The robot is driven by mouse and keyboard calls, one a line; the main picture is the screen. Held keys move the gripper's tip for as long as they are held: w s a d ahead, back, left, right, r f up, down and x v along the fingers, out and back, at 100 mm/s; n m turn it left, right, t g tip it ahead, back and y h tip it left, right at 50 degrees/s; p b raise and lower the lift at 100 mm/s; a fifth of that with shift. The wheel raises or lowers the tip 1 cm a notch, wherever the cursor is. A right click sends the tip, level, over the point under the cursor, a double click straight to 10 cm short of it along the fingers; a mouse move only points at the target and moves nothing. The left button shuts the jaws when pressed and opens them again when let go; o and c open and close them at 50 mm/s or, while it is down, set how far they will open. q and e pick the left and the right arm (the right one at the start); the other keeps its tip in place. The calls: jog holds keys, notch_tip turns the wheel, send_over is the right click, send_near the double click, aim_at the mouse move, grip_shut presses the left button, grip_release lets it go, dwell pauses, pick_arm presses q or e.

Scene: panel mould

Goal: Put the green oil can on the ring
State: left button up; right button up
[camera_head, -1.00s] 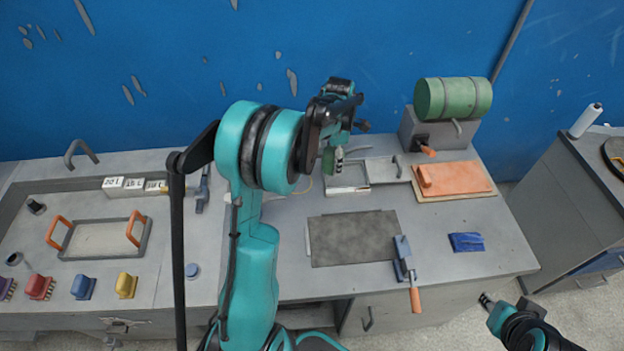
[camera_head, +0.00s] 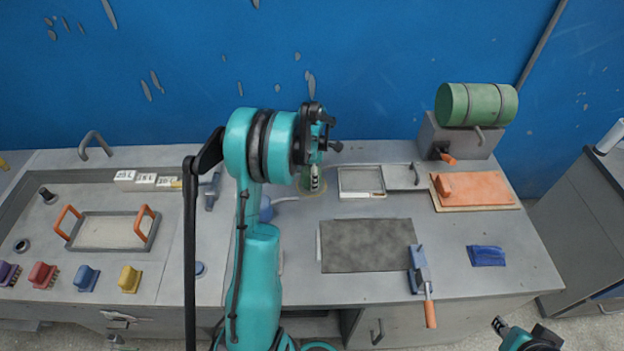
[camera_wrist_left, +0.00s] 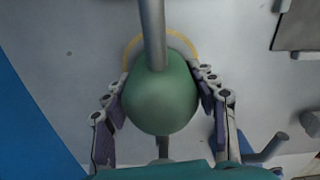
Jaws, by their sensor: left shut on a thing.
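The green oil can (camera_wrist_left: 160,98) is between the fingers of my left gripper (camera_wrist_left: 163,84), which is shut on it. Its grey spout points toward the top of the left wrist view. A yellow ring (camera_wrist_left: 187,43) marked on the grey bench shows partly behind the can, which hides the rest. I cannot tell whether the can touches the bench. In the head view my left gripper (camera_head: 315,178) is over the bench just left of the shallow tray, and the can is mostly hidden there. My right gripper (camera_head: 499,325) is at the lower right, apart from the bench.
The shallow tray (camera_head: 343,183), a dark plate (camera_head: 365,245) and a clamp with an orange handle (camera_head: 419,272) are right of my left arm. The blue wall (camera_head: 200,60) is close behind.

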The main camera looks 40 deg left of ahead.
pick_arm(q)
jog(key=shift+f, duration=0.3)
jog(key=shift+r, duration=0.1)
jog(key=o, duration=1)
jog(key=shift+f, duration=0.2)
jog(key=o, duration=0.4)
jog(key=shift+r, duration=0.15)
